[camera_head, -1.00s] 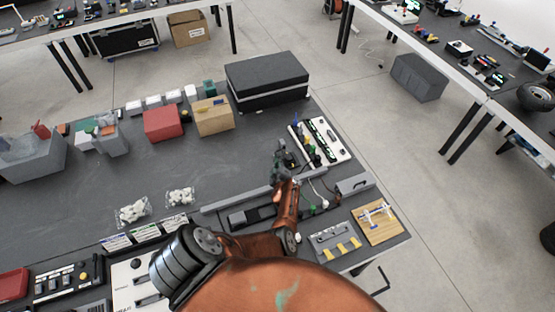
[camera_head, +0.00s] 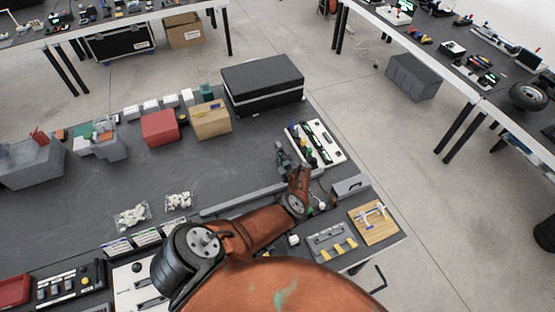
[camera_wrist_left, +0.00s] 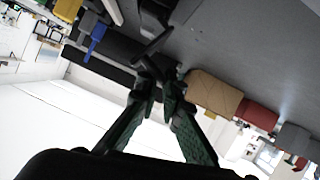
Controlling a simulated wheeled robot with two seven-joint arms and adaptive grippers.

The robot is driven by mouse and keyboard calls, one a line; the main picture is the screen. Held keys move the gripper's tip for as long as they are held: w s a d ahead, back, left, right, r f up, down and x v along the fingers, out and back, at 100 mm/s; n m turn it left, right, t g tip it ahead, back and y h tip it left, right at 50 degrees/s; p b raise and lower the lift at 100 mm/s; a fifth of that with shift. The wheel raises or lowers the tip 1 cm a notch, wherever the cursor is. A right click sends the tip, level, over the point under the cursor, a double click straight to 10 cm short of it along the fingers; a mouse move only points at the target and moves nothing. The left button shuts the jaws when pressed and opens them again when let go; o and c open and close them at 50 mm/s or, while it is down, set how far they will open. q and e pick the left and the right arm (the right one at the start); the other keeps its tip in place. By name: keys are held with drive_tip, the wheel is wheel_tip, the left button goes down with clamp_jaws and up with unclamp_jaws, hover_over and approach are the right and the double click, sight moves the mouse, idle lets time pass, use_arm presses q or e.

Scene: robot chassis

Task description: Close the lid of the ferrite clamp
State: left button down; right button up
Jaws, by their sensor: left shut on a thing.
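My left gripper (camera_head: 283,157) is over the right part of the dark table, beside a white board. In the left wrist view its two green-black fingers (camera_wrist_left: 157,78) converge at the tips. They are shut on a small dark part (camera_wrist_left: 152,48). I cannot tell whether this part is the ferrite clamp or its lid. The clamp cannot be made out clearly in the head view, where my arm covers part of the area. My right gripper is out of view.
The white board (camera_head: 329,143) carries several coloured parts. A grey block (camera_head: 350,187) and a wooden board (camera_head: 374,222) lie to the right of my arm. A black case (camera_head: 262,80), a cardboard box (camera_head: 211,121) and a red box (camera_head: 160,128) stand farther back.

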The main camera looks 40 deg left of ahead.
use_arm(q)
drive_tip(key=shift+w+d+f+m+b, duration=0.1)
drive_tip(key=shift+w+d+m+b, duration=0.1)
drive_tip(key=shift+w+m+b, duration=0.2)
drive_tip(key=m+b, duration=0.1)
drive_tip(key=b, duration=0.1)
drive_tip(key=w+m+g+b, duration=0.1)
drive_tip(key=b, duration=0.1)
drive_tip(key=w+d+m+g+y+b, duration=0.1)
drive_tip(key=shift+f+b, duration=0.25)
drive_tip(key=shift+b, duration=0.15)
drive_tip(key=m+g+b, duration=0.1)
drive_tip(key=b, duration=0.3)
drive_tip(key=w+d+f+m+g+y+b, duration=0.1)
drive_tip(key=m+b, duration=0.1)
drive_tip(key=b, duration=0.2)
drive_tip(key=w+m+y+b, duration=0.1)
drive_tip(key=m+b, duration=0.1)
drive_tip(key=b, duration=0.2)
drive_tip(key=shift+w+d+f+g+b, duration=0.2)
drive_tip(key=shift+w+f+g+b, duration=0.05)
drive_tip(key=shift+g+b, duration=0.15)
drive_tip(key=shift+w+m+y+b, duration=0.15)
drive_tip(key=shift+m+y+b, duration=0.25)
drive_tip(key=shift+b, duration=0.4)
drive_tip(key=shift+r, duration=0.1)
drive_tip(key=c, duration=2.4)
unclamp_jaws()
drive_tip(key=shift+w+d, duration=0.1)
drive_tip(key=shift+d, duration=0.05)
